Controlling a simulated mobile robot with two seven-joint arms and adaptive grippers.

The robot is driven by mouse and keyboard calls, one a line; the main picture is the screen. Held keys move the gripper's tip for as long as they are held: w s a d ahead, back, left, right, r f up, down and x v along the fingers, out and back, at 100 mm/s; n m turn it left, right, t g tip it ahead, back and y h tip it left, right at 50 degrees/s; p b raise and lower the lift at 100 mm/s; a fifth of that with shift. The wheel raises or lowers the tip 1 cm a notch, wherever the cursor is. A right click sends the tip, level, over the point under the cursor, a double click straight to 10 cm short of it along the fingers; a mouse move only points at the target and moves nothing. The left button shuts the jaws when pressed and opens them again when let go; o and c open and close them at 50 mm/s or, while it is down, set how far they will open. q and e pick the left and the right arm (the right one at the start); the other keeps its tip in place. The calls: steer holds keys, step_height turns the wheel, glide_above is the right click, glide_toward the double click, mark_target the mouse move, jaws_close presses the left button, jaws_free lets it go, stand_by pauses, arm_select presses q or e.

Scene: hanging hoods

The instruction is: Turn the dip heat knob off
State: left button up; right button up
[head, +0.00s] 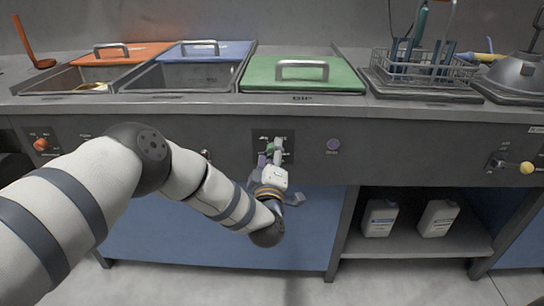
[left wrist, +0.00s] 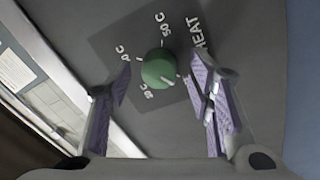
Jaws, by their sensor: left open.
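The dip heat knob (left wrist: 158,68) is round and green, on a dark plate marked HEAT. Its white pointer line points to the lower right in the left wrist view. In the head view a little green of the knob (head: 270,147) shows on the front panel under the green lid marked DIP, partly hidden by my gripper. My left gripper (head: 268,162) is in front of the knob. In the left wrist view its purple fingers (left wrist: 161,84) are open, one on each side of the knob, with a gap visible on both sides. My right gripper is not in view.
Above the panel are orange, blue and green lids (head: 305,73). An orange knob (head: 40,144) is far left and a yellow-handled valve (head: 526,168) far right. White jugs (head: 380,218) stand on a lower shelf.

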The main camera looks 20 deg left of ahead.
arm_select(q)
steer(key=v, duration=1.2)
steer(key=shift+d, duration=0.1)
steer(key=s+d+f+m+g+h+p, duration=0.25)
steer(key=s+f+m+g, duration=0.3)
steer(key=s, duration=0.35)
steer(key=s+d+f+m+g+h+p, duration=0.1)
steer(key=s+f+m+g+h+p, duration=0.25)
steer(key=s+f, duration=0.45)
steer(key=s+a+r+m+g+p, duration=0.1)
steer(key=s+a+m+g, duration=0.1)
steer(key=s, duration=0.9)
steer(key=s+a+r+m+g+p, duration=0.1)
steer(key=s+a+g, duration=0.3)
steer(key=s, duration=0.6)
steer(key=s+a+r+m+g+y+p, duration=0.1)
steer(key=s+a+m+g, duration=0.2)
steer(key=s, duration=0.8)
steer(key=g, duration=0.2)
steer(key=shift+s+a+r+m+g+p, duration=0.25)
steer(key=shift+s+r+m+g+p, duration=0.05)
steer(key=shift+r+p, duration=0.05)
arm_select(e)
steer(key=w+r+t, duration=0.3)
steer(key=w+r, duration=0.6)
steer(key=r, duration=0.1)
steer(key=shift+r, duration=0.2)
arm_select(q)
steer(key=shift+w, duration=0.1)
steer(key=shift+c, duration=0.2)
